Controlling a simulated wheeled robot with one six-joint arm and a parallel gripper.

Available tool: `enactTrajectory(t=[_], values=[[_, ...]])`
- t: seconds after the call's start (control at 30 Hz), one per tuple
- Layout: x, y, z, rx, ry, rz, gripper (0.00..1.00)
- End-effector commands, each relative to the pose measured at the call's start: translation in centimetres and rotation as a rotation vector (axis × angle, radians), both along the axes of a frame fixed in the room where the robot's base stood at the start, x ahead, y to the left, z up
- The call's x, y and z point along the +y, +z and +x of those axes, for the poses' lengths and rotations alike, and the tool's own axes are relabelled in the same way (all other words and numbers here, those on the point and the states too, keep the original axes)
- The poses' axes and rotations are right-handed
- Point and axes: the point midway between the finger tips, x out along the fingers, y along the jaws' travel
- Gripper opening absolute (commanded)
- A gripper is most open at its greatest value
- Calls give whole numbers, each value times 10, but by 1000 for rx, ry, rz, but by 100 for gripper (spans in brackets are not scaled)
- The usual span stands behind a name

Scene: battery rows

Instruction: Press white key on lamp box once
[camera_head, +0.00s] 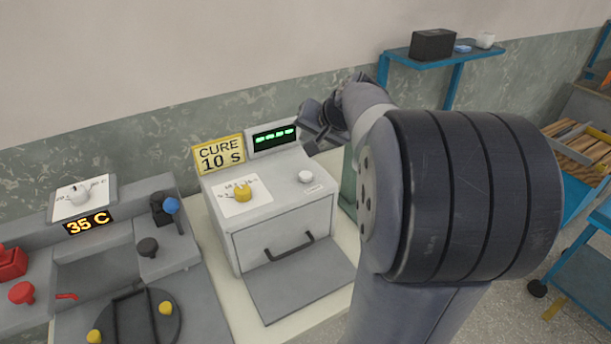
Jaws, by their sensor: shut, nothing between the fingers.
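The lamp box (290,227) is a grey box on a pale bench, with a yellow "CURE 10 S" sign (219,154) at its back. Its white key (305,177) is a small round button on the right of the top. A yellow knob (242,193) sits on a white dial card to the left. A dark display (274,138) with green segments stands at the back. My gripper (306,140) is shut and empty, above and behind the white key, apart from it, just right of the display. My arm comes in from the right and hides part of the bench.
A grey machine with a "35 C" display (89,222), red knobs and a blue-topped lever (171,205) stands at the left. The lamp box's front flap (300,285) lies open forward. A blue shelf (450,58) holds a black box (433,44) at the back right.

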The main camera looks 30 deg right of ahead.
Motion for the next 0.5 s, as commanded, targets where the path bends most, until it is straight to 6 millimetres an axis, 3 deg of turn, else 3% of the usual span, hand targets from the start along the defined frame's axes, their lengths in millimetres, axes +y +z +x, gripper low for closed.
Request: enactTrajectory(t=[0.5], values=[[0, -72, 0, 0, 0, 0, 0]])
